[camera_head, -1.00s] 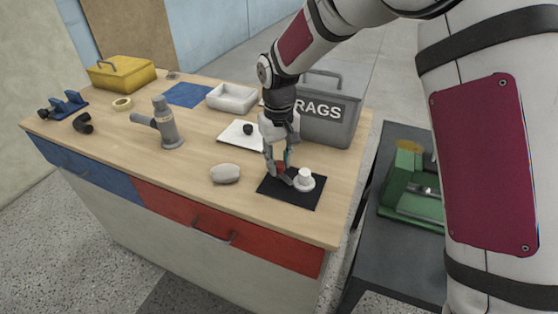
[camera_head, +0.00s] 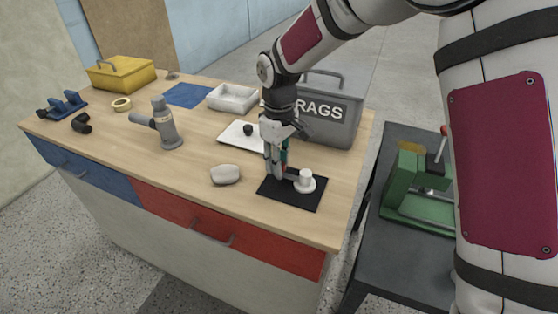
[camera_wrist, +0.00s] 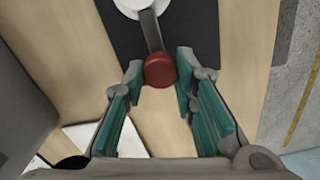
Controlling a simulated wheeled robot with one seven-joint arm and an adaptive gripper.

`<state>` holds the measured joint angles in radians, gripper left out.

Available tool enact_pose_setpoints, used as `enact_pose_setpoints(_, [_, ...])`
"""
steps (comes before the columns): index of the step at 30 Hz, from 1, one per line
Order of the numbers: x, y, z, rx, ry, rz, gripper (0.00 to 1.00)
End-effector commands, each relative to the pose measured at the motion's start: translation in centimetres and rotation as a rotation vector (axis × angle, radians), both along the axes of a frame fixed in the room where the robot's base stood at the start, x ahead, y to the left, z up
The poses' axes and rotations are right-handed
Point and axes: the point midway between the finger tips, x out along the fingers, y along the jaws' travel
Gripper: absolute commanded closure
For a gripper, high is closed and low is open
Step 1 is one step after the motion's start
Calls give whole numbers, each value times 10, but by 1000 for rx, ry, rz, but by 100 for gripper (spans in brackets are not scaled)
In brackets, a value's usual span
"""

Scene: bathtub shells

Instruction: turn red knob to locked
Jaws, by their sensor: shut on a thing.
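The red knob (camera_wrist: 160,70) sits at the end of a grey lever (camera_wrist: 151,32) in the wrist view. The lever runs to a white round fixture (camera_head: 305,182), which stands on a black mat (camera_head: 305,200) near the front right of the workbench. My gripper (camera_wrist: 159,75) is shut on the knob, with one teal-padded finger on each side of it. In the head view my gripper (camera_head: 277,174) points down at the mat's left side, and its fingers hide the knob. I cannot read any locked mark.
A grey RAGS bin (camera_head: 325,120) stands close behind my gripper. A white board with a black knob (camera_head: 248,130) lies behind left, and a pale rounded lump (camera_head: 226,174) lies to the left. A green machine (camera_head: 410,190) stands on the dark side table.

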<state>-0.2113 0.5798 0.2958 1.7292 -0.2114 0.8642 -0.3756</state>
Motion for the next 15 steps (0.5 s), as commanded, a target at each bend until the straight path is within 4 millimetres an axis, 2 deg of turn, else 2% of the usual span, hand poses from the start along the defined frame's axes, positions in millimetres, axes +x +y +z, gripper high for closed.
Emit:
enact_pose_setpoints(9, [1,0,1,1,-3,3,100])
enact_pose_setpoints(10, [1,0,1,1,-3,3,70])
enact_pose_setpoints(12, [1,0,1,1,-3,2,54])
enact_pose_setpoints(15, [0,0,0,0,-1,2,54])
